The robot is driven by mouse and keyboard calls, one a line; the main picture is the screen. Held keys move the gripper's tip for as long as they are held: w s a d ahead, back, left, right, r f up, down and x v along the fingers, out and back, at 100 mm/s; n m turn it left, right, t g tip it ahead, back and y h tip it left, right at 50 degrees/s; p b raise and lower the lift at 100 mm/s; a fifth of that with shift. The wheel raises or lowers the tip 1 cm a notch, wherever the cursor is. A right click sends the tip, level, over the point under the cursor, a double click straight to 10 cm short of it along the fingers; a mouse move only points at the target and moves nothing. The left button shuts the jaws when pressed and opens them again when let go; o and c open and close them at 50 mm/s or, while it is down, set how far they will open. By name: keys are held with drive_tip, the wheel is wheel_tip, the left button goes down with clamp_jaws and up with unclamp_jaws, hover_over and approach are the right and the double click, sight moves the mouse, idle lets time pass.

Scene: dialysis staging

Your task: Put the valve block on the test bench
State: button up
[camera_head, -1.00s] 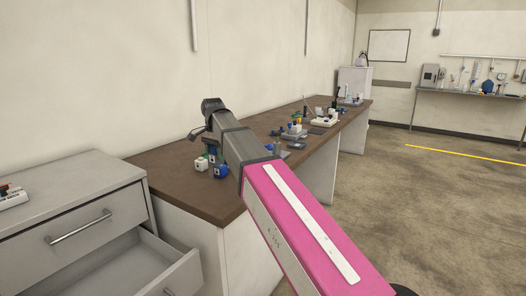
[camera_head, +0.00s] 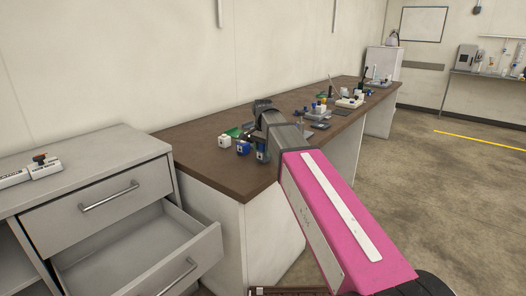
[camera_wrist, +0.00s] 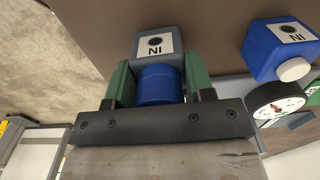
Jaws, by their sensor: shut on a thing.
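My gripper (camera_wrist: 159,84) has green fingers and is shut on a grey valve block (camera_wrist: 157,43) with an "IN" label and a blue round knob. The knob sits between the fingers. In the camera_head view the held block (camera_head: 262,153) shows just below the wrist, over the near end of the brown-topped bench (camera_head: 205,160). I cannot tell whether it touches the top. A blue block (camera_head: 243,148) with a white knob is beside it, apart from the fingers; it also shows in the wrist view (camera_wrist: 280,47). No label marks which surface is the test bench.
A white block (camera_head: 224,141) stands left of the blue one. A round gauge (camera_wrist: 277,103) is close on the right in the wrist view. Several devices crowd the bench further back. A grey cabinet (camera_head: 90,165) with an open drawer (camera_head: 140,250) stands left. Floor at right is clear.

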drive_tip(key=shift+f, duration=0.2)
drive_tip(key=o, duration=1)
drive_tip(key=shift+f, duration=0.1)
wheel_tip(320, 180, up, 12)
drive_tip(key=shift+r, duration=0.15)
